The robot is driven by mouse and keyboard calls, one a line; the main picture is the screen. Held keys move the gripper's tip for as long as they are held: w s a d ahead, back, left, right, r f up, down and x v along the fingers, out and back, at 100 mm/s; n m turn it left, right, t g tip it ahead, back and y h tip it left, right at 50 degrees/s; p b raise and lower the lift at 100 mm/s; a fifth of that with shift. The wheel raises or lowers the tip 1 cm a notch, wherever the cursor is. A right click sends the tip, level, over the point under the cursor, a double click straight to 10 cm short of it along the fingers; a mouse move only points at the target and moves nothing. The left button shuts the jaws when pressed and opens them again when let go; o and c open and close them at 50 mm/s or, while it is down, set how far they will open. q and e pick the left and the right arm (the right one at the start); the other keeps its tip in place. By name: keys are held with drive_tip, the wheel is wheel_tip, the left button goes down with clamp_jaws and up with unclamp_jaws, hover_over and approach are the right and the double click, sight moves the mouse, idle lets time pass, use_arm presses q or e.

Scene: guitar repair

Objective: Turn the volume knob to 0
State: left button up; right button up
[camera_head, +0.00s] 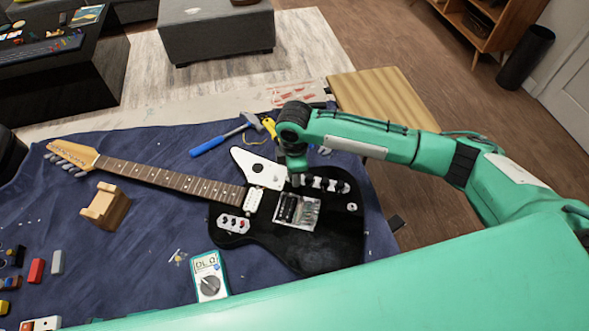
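The black electric guitar (330,245) with a white pickguard lies face up on the dark blue cloth, its neck (170,180) pointing left. My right gripper (297,178) points down over the left end of this row. The wrist hides part of the guitar there. Its fingers are too small and covered to tell whether they are open or touching a knob. My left gripper is not in view.
A blue-handled hammer (220,138) and a yellow tool (268,126) lie behind the guitar. A wooden neck rest (105,206) stands by the neck. A multimeter (208,275) lies in front, small coloured parts (37,271) at left. Bare cloth (150,250) lies between.

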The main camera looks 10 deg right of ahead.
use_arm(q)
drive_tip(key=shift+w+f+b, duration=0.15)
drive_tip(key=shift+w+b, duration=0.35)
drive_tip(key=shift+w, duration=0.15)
use_arm(e)
wheel_tip(320, 180, up, 14)
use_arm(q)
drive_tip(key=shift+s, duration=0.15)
use_arm(e)
drive_tip(key=shift+f, duration=0.1)
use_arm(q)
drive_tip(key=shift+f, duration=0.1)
